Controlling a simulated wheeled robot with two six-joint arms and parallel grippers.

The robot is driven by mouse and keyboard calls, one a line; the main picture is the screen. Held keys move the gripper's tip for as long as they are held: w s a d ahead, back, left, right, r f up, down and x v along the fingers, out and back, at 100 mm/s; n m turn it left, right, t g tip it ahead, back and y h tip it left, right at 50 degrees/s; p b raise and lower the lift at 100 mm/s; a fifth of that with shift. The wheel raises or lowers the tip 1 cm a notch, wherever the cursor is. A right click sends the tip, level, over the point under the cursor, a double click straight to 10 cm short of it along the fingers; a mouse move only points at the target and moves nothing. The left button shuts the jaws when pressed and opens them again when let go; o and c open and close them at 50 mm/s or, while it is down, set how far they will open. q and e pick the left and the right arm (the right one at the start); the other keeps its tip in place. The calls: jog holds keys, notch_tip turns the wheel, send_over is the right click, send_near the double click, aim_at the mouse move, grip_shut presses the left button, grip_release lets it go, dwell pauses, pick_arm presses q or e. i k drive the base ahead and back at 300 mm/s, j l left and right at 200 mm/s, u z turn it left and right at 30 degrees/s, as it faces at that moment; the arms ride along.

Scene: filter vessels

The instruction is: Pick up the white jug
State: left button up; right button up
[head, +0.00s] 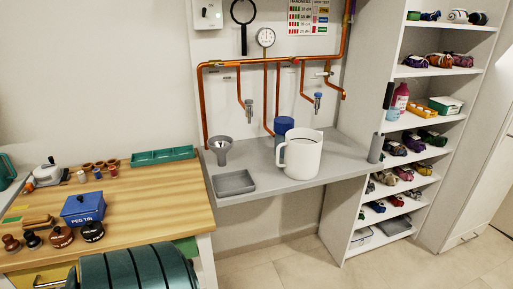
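The white jug (303,154) stands upright on the grey counter (340,163) in the middle of the head view. Its handle is on its left side. A blue cylinder (284,125) stands behind it, partly hidden by the jug. Neither of my grippers shows in this view.
A metal funnel (221,150) and a grey tray (234,183) sit left of the jug. Copper pipes with taps hang above the counter. A grey cylinder (376,147) stands at the counter's right end, beside a filled shelf unit (408,22). A wooden bench (150,205) adjoins on the left.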

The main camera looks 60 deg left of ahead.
aim_at(302, 146)
jog(key=i+u, duration=0.1)
jog(key=u, duration=2.3)
jog(key=i+l+u, duration=0.2)
jog(key=l+u, duration=0.2)
jog(key=l, duration=0.4)
jog(key=l+u, duration=0.45)
jog(key=l, duration=0.35)
jog(key=l+u, duration=0.4)
jog(key=l, duration=0.45)
